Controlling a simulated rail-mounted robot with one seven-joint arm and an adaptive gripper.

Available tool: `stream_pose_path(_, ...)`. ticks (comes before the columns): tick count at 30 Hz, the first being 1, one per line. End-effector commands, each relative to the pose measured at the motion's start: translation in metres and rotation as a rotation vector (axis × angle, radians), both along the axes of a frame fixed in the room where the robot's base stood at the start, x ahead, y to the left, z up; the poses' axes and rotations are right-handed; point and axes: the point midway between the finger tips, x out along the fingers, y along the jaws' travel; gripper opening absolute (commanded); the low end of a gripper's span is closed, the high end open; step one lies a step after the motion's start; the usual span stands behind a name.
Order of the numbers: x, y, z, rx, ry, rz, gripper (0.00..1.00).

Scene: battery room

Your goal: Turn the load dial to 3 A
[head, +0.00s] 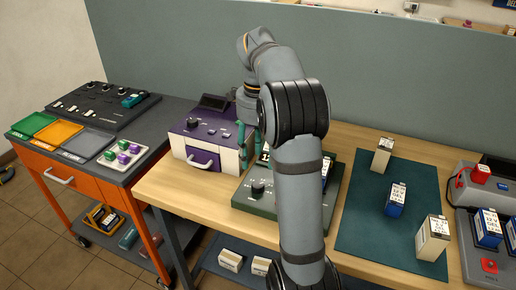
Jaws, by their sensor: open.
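A green tester box (238,200) stands on the wooden bench, with a black dial (258,188) on its top face and small markings around it. The markings are too small to read, so I cannot tell the dial's setting. My arm hides much of the box's middle and right side. My gripper (246,150) points down behind the dial, between the green box and a purple case, apart from the dial. Its teal fingers show partly and are open; my arm covers part of this area. No object shows between them.
The purple case (212,132) with its own black knob (193,123) stands close left of my gripper. A teal mat (365,235) with several batteries lies to the right. A charger (463,187) stands at far right. An orange cart (62,188) with trays stands left.

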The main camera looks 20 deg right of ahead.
Motion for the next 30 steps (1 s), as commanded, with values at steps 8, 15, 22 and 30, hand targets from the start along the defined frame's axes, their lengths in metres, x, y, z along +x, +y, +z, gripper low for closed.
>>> stream_pose_path(8, 0.0, 0.0, 0.023, 0.0, 0.0, 0.001, 0.48)
stream_pose_path(15, 0.0, 0.0, 0.024, 0.0, 0.001, 0.001, 0.48)
stream_pose_path(22, 0.0, 0.0, 0.024, 0.0, 0.001, 0.001, 0.48)
stream_pose_path(30, -0.001, 0.0, 0.002, 0.0, 0.006, 0.002, 0.48)
